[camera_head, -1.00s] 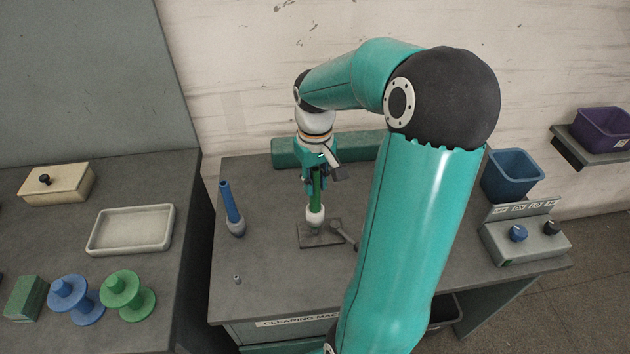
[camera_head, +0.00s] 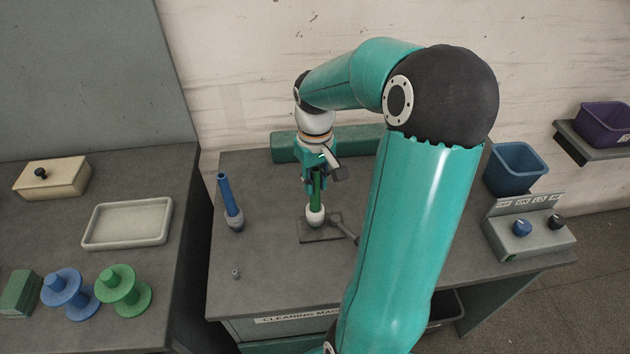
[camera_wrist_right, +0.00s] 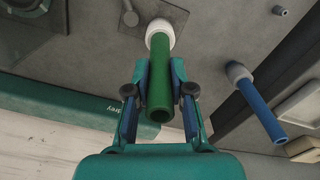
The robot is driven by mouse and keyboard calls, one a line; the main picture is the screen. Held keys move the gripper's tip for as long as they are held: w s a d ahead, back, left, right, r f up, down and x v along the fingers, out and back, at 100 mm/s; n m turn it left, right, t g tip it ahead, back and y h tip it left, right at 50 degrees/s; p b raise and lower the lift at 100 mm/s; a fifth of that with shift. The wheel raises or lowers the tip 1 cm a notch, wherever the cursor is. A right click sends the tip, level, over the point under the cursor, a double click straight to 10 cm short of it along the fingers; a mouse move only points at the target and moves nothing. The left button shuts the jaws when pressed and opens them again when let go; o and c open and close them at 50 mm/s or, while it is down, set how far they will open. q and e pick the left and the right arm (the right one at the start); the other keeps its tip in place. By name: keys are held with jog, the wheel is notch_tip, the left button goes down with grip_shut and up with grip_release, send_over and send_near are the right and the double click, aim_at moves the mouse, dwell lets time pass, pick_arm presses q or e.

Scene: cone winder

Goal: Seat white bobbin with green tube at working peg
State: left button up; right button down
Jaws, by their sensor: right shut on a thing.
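The white bobbin (camera_head: 315,217) with its green tube (camera_head: 316,188) stands upright over the dark square plate (camera_head: 335,235) on the machine table. The working peg is hidden, and I cannot tell whether the bobbin touches the plate. My right gripper (camera_head: 314,181) is shut on the green tube from above. In the right wrist view the green tube (camera_wrist_right: 159,85) lies between the two fingers (camera_wrist_right: 160,90), with the white bobbin (camera_wrist_right: 160,30) at its far end. My left gripper is not in view.
A grey bobbin with a blue tube (camera_head: 230,202) stands to the left. A small peg (camera_head: 235,273) is at the front left. A lever (camera_head: 345,230) lies beside the plate. A control box (camera_head: 528,235) and a blue bin (camera_head: 515,170) are at the right.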

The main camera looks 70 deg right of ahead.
jog(key=shift+f+b, duration=0.4)
jog(key=shift+f, duration=0.1)
dwell(0.4)
jog(key=c, duration=0.9)
grip_release()
notch_tip(320, 180, up, 12)
jog(key=shift+f, duration=0.1)
